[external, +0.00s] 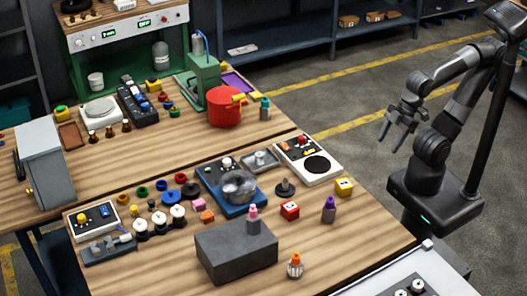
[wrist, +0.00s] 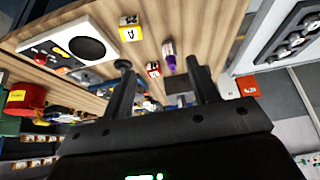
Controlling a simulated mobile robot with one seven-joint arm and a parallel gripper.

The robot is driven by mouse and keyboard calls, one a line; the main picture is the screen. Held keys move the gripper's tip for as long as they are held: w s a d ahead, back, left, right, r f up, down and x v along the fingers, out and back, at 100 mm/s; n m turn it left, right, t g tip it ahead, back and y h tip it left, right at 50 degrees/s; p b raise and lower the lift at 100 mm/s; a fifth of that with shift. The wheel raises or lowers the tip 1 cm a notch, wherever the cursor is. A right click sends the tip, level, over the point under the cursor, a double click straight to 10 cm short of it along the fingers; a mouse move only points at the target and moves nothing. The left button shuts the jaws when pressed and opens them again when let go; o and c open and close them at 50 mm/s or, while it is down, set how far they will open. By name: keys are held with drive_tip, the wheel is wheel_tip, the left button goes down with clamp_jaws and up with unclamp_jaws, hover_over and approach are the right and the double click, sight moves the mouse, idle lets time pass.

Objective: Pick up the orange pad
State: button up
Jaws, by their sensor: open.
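A small orange block, which I take to be the orange pad (external: 207,216), lies on the front wooden table, just in front of a pink block (external: 199,204) and behind the dark grey box. I cannot make it out in the wrist view. My gripper (external: 390,143) is open and empty, in the air off the right side of the table, far from the pad. Its two fingers also show spread apart in the wrist view (wrist: 160,66), with the table beyond them.
The grey box (external: 237,253) stands near the pad, with a pink-capped bottle by it. Black-and-white spools (external: 160,220) stand left of it and a blue machine (external: 232,185) behind. Red (external: 290,210) and yellow (external: 344,187) cubes and a purple bottle (external: 329,210) stand on the right.

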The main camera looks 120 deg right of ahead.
drive_tip(key=w+d+r, duration=0.1)
drive_tip(key=w+r, duration=0.2)
drive_tip(key=w, duration=0.4)
drive_tip(key=w+d+r, duration=0.1)
drive_tip(key=w+r, duration=0.2)
drive_tip(key=w, duration=0.4)
drive_tip(key=g, duration=0.1)
hover_over(208, 214)
drive_tip(key=s, duration=0.4)
wheel_tip(208, 214, down, 16)
drive_tip(key=x, duration=1.1)
drive_tip(key=shift+s+f, duration=0.15)
drive_tip(key=shift+s, duration=0.15)
drive_tip(key=shift+c, duration=0.4)
drive_tip(key=c, duration=1)
drive_tip(key=shift+o, duration=0.2)
